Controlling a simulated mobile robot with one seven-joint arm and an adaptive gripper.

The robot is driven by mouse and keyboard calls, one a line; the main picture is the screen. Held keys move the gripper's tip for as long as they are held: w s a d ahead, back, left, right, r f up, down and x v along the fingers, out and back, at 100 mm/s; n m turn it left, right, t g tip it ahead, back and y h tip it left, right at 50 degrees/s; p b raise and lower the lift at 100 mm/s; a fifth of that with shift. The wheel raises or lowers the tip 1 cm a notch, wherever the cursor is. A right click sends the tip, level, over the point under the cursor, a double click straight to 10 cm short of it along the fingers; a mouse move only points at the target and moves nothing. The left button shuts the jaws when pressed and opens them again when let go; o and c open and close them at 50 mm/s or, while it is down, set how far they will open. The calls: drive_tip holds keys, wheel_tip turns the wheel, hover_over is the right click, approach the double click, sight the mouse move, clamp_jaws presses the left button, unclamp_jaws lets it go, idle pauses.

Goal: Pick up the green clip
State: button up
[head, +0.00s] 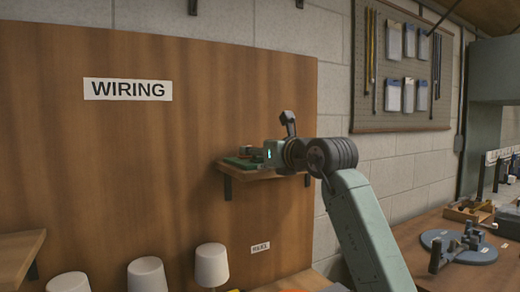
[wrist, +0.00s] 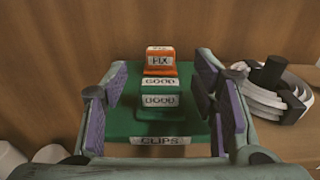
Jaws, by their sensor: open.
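The green clip (wrist: 160,113) sits on a green board marked CLIPS (wrist: 120,130), with GOOD labels on its top and front. An orange clip marked FIX (wrist: 159,69) stands just behind it on the same board. My gripper (wrist: 160,88) is open, with purple-padded fingers to the left and right of the green clip and visible gaps on both sides. Nothing is held. In the head view my gripper (head: 270,153) is over the small wall shelf (head: 270,174), and it partly hides the board (head: 240,162); the green clip cannot be made out there.
A grey-white coil with a black post (wrist: 265,90) lies right of the board, close to my right finger. The wooden WIRING panel (head: 120,170) rises behind the shelf. White lampshades (head: 211,265) stand below. A workbench (head: 420,270) is at the right.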

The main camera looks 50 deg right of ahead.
drive_tip(key=shift+c, duration=0.5)
drive_tip(key=c, duration=0.8)
drive_tip(key=shift+r, duration=0.1)
drive_tip(key=shift+c, duration=0.2)
wheel_tip(320, 180, up, 10)
drive_tip(key=shift+f+b, duration=0.2)
drive_tip(key=shift+b, duration=0.55)
drive_tip(key=shift+r, duration=0.1)
